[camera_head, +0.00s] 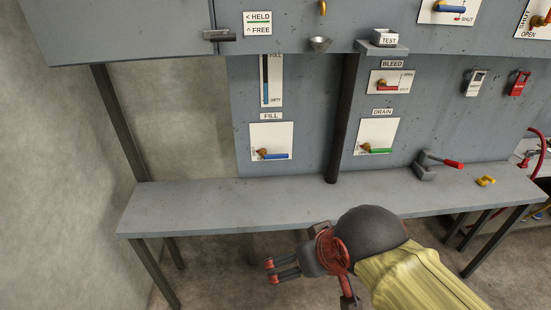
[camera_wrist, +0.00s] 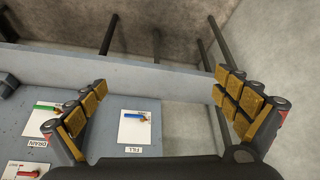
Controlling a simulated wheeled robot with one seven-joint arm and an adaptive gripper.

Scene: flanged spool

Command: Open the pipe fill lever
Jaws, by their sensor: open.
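The fill lever (camera_head: 276,156) has a blue handle on a brass-coloured pivot, on a white plate under the FILL label (camera_head: 271,116). Its handle lies about level, pointing right from the pivot. The plate's small lettering is too small to read. In the wrist view, which is upside down, the blue fill lever (camera_wrist: 135,115) shows between the fingers, farther off. My gripper (camera_head: 270,272) is open and empty, in front of and below the bench edge, apart from the lever. Its gold-padded fingers (camera_wrist: 167,95) are spread wide in the wrist view.
A grey bench (camera_head: 200,203) runs below the panel, its top clear in front of the fill plate. A dark pipe (camera_head: 343,115) stands between the fill plate and the green drain lever (camera_head: 378,151).

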